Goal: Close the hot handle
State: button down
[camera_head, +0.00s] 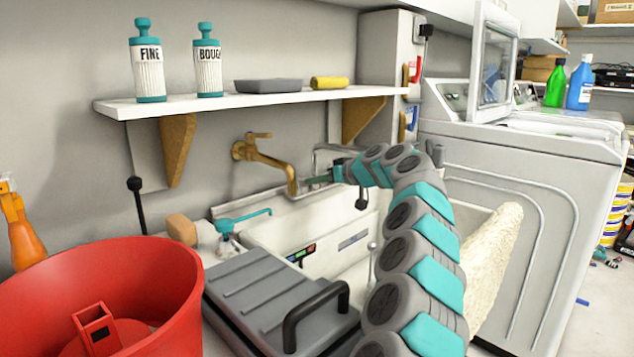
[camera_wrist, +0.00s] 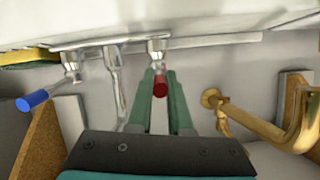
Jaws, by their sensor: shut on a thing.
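The hot handle is a metal tap handle with a red tip (camera_wrist: 160,86), in the middle of the wrist view. My gripper (camera_wrist: 160,76) has its two green fingers on either side of it, shut on it. The cold handle, with a blue tip (camera_wrist: 33,100), is to the left in the wrist view, apart from the fingers. A metal spout (camera_wrist: 115,78) lies between the two handles. In the head view my gripper (camera_head: 318,181) reaches to the wall behind the sink, and the hot handle is too small or hidden there to make out.
A brass faucet (camera_head: 272,152) is close to the left of my gripper in the head view. A white shelf (camera_head: 225,104) with bottles and wooden brackets hangs above. Below are the sink (camera_head: 285,232), a grey lidded box (camera_head: 265,285) and a red bucket (camera_head: 170,275).

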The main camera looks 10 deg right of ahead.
jog(key=shift+d, duration=0.1)
jog(key=c, duration=0.8)
grip_release()
jog(key=shift+c, duration=0.2)
jog(key=b+v, duration=0.1)
jog(key=v, duration=0.6)
jog(key=shift+s, duration=0.3)
jog(key=shift+d+r, duration=0.15)
jog(key=shift+d, duration=0.05)
